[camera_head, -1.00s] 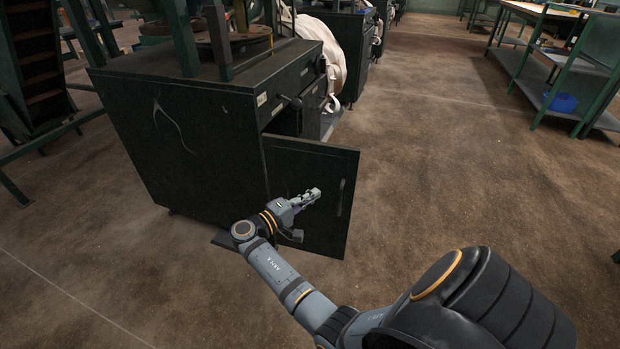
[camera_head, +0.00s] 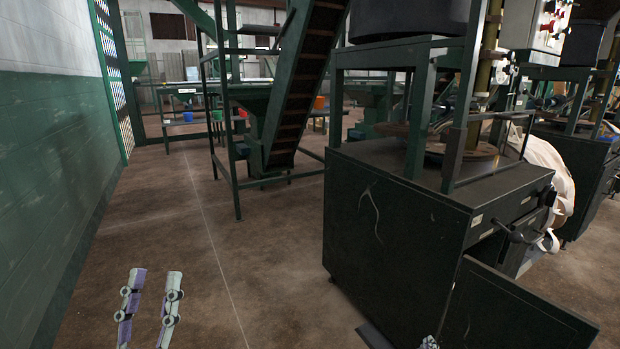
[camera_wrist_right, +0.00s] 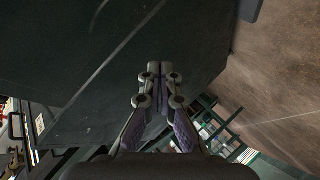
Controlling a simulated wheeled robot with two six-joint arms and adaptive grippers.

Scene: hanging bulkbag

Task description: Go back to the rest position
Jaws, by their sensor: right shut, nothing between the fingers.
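My left gripper (camera_head: 156,275) is at the lower left of the head view, pointing up over bare floor. Its two fingers are apart with nothing between them. My right gripper (camera_wrist_right: 158,68) is in the middle of the right wrist view with its fingers together and empty. In the head view only a small tip of it (camera_head: 430,342) shows at the bottom edge, by the open cabinet door (camera_head: 515,315). A dark green panel (camera_wrist_right: 80,60) fills much of the wrist view behind the fingers. I cannot tell whether the gripper touches it.
The dark cabinet (camera_head: 390,230) stands at the right with its door swung open. A white bulk bag (camera_head: 545,165) hangs behind it. Green steel stairs (camera_head: 300,90) rise at the back. A green-and-white wall (camera_head: 45,170) runs along the left. Floor between wall and cabinet is clear.

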